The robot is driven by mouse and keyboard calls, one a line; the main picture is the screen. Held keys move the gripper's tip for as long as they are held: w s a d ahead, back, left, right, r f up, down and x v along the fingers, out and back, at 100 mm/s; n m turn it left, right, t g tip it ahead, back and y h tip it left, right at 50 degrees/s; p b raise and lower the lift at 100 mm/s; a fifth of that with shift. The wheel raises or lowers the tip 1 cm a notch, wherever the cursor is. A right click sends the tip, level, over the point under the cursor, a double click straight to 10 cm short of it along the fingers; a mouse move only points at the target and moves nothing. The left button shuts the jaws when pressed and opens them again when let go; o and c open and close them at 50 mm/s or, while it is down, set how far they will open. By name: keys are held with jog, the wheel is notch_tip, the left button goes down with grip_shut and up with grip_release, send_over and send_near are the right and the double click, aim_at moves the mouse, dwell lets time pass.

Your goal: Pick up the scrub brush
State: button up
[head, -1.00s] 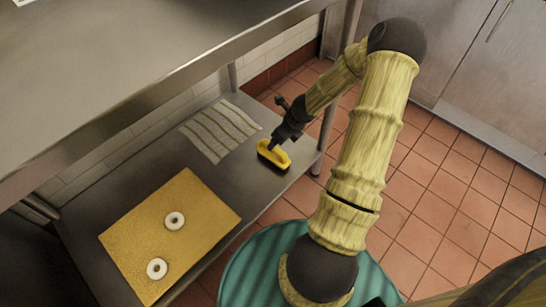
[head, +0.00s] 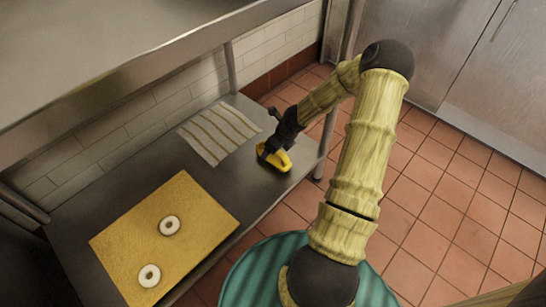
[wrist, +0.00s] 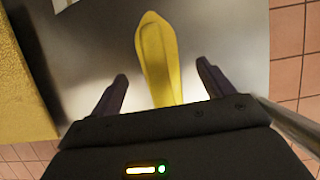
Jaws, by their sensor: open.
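The scrub brush (head: 282,165) is yellow and lies near the right end of the steel shelf, partly hidden by my gripper in the head view. In the wrist view the brush (wrist: 157,55) shows as a long yellow shape with a pointed far end, running up between my fingers. My gripper (wrist: 162,73) is open, with one dark finger on each side of the brush and a gap to it on both sides. In the head view my gripper (head: 268,151) is right at the brush. I cannot tell whether it touches it.
A striped cloth (head: 220,128) lies on the shelf (head: 135,180) behind the brush. A tan board (head: 185,200) with two white bagels lies to the left. A metal post (head: 328,135) stands right of the brush. An upper steel shelf (head: 120,75) overhangs the back left.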

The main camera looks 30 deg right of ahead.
jog(key=b+x, duration=0.2)
jog(key=x, duration=0.2)
jog(key=shift+a+f+b, duration=0.1)
jog(key=shift+b, duration=0.3)
jog(key=c, duration=1.1)
jog(key=shift+s, duration=0.1)
notch_tip(320, 180, up, 10)
jog(key=p, duration=0.9)
